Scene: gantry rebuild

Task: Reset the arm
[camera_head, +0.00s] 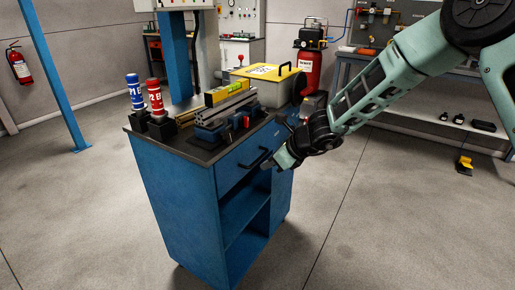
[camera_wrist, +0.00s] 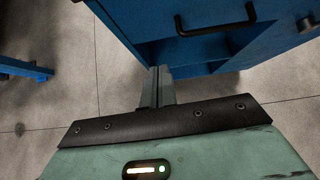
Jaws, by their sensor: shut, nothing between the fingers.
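My arm reaches in from the upper right in the head view, and my gripper (camera_head: 268,164) hangs beside the right front edge of a blue cabinet (camera_head: 178,212), close to its drawer handle. In the wrist view my gripper's fingers (camera_wrist: 158,75) are together with nothing between them. They point toward the cabinet (camera_wrist: 190,48), which fills the top of that view, with a black drawer handle (camera_wrist: 217,22) above and to the right of the fingers. I cannot tell from these views whether the fingertips touch the cabinet.
On the cabinet top stand a blue (camera_head: 135,92) and a red cylinder (camera_head: 155,98), a vise (camera_head: 226,120) and a yellow level (camera_head: 227,92). A yellow-lidded case (camera_head: 267,72) stands behind. A blue post (camera_head: 54,75) rises at left. The floor at right front is clear.

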